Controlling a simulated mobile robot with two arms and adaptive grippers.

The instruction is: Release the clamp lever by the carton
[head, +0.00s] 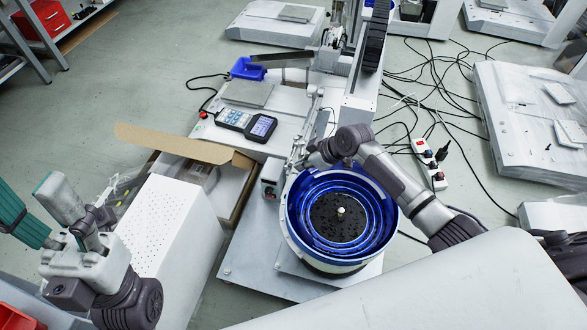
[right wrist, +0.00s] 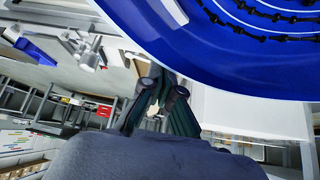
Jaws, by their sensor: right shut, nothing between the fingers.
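The open cardboard carton (head: 238,196) stands left of the blue round feeder bowl (head: 374,226) in the head view. My right gripper (head: 299,163) is over the bowl's back left rim, close to slim silver linkage parts (head: 305,128). I cannot single out the clamp lever among them. In the right wrist view its dark green fingers (right wrist: 160,90) are shut and empty beside the blue bowl (right wrist: 190,62).
A white perforated box (head: 160,222) stands in front of the carton. A small grey box with a dark knob (head: 270,181) sits between carton and bowl. A handheld panel (head: 246,123) and blue bin (head: 247,68) lie behind. Cables and a power strip (head: 429,164) are on the floor right.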

